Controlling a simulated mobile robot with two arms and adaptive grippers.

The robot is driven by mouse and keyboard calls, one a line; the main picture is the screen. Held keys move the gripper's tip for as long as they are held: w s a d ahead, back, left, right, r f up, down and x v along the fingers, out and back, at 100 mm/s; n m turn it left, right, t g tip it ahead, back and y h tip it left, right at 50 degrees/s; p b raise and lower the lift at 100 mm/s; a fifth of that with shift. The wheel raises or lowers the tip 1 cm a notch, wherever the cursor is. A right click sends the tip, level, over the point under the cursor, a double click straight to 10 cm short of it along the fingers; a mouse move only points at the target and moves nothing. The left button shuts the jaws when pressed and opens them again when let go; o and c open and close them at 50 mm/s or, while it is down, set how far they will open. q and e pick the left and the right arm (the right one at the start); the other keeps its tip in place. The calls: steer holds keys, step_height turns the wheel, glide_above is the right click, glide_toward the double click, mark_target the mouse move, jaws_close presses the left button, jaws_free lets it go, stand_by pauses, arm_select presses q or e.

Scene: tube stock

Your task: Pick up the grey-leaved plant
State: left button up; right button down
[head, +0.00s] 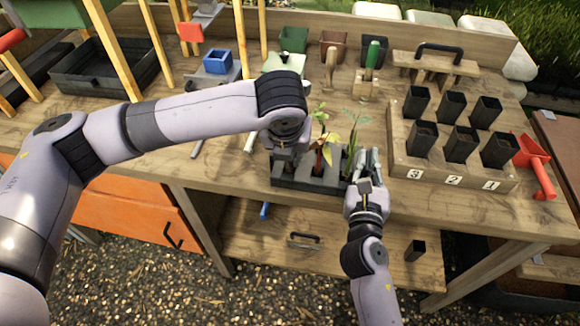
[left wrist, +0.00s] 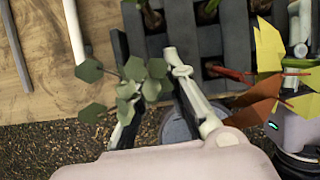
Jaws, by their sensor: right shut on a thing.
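The grey-leaved plant (left wrist: 130,85) has grey-green leaves and shows between the fingers of my left gripper in the left wrist view; my arm hides it in the head view. My left gripper (head: 285,158) points down at the left end of the dark plug tray (head: 310,182). Its two fingers (left wrist: 148,50) are apart, one on either side of the plant. My right gripper (head: 368,160) is at the tray's right end, shut, it seems, on the tray's end wall; the contact is partly hidden.
A yellow and red-leaved plant (head: 321,140) and a green-leaved plant (head: 355,120) stand in the tray to the right of my left gripper. A wooden rack (head: 400,170) with several black pots and a red scoop (head: 535,155) are at the right. Tools stand behind the tray.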

arm_select(q)
jaws_close()
step_height(320, 180, up, 10)
steer(key=shift+r, duration=0.1)
arm_select(e)
steer(key=c, duration=1.7)
jaws_free()
steer(key=shift+o, duration=0.2)
steer(key=s+a, duration=0.2)
steer(key=s, duration=1)
